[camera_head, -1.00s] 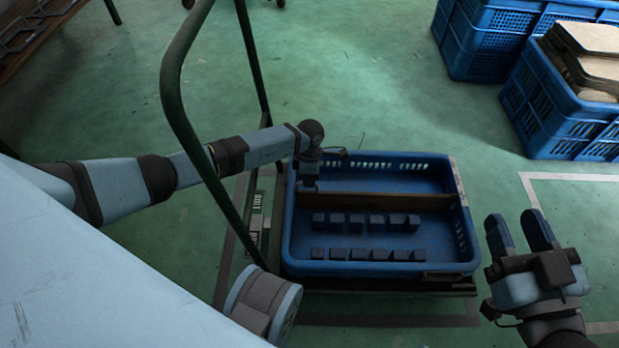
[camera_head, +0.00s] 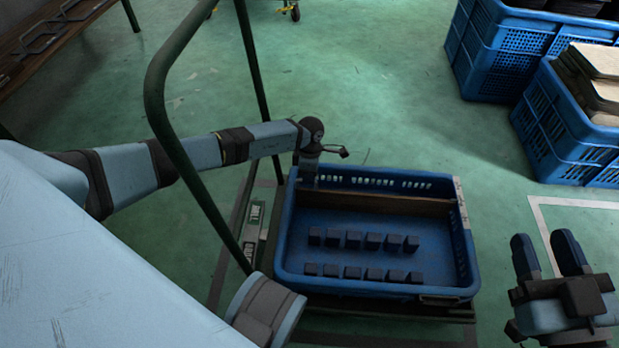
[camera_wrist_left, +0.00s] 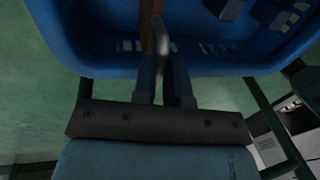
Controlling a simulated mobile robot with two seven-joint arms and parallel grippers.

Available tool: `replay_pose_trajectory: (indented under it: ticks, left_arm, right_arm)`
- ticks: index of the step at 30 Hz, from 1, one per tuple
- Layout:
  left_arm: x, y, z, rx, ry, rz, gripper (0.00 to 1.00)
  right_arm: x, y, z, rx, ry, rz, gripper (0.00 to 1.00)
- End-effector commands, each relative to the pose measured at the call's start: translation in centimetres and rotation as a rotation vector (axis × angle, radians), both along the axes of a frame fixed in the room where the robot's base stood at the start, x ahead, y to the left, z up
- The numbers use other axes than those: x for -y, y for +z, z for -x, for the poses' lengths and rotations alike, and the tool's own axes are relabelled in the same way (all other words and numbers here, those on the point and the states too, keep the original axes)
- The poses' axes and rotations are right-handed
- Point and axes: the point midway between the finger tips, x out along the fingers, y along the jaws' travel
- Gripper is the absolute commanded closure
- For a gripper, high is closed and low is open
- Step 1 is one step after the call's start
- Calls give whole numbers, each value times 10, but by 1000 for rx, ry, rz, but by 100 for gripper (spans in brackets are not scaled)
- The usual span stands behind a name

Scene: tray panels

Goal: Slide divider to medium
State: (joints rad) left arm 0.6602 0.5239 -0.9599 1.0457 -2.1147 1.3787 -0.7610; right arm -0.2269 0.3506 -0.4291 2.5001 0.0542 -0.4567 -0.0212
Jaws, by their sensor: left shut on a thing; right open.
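The divider (camera_head: 390,204) is a brown wooden strip running left to right across the blue tray (camera_head: 286,262), near its far wall. It also shows in the left wrist view (camera_wrist_left: 148,28). My left gripper (camera_head: 307,182) is at the left end of the divider, by the tray's far left corner. Its fingers (camera_wrist_left: 160,65) are shut on the divider, and the arm hides that end in the head view. My right gripper (camera_head: 548,262) is open and empty, to the right of the tray and apart from it.
Two rows of small dark blocks (camera_head: 373,241) lie in the tray in front of the divider. A dark cart handle (camera_head: 171,137) rises left of the tray, with my left arm passing by it. Blue crates (camera_head: 565,130) stand at the upper right. Green floor is clear behind the tray.

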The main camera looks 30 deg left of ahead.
Motion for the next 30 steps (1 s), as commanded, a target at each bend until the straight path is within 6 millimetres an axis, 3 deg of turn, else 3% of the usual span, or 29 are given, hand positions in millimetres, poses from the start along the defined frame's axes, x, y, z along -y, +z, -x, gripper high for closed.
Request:
replay_pose_trajectory:
  ticks: [1, 4, 14, 21, 30]
  left_arm:
    - [0, 0, 0, 1, -1, 1, 83]
    - [0, 0, 0, 1, -1, 1, 62]
    - [-1, 4, 0, 0, 0, 0, 62]
    - [-4, 45, -7, 2, 1, -1, 62]
    - [-9, 109, -19, 2, -1, -1, 62]
  right_arm:
    - [0, -1, 0, -2, 1, 0, 57]
    - [0, -2, 1, -7, 0, 0, 57]
    - [-1, -5, -1, -23, -3, -4, 57]
    - [-5, 6, 1, -90, 4, -51, 57]
    - [-13, -2, 18, -276, 11, -153, 57]
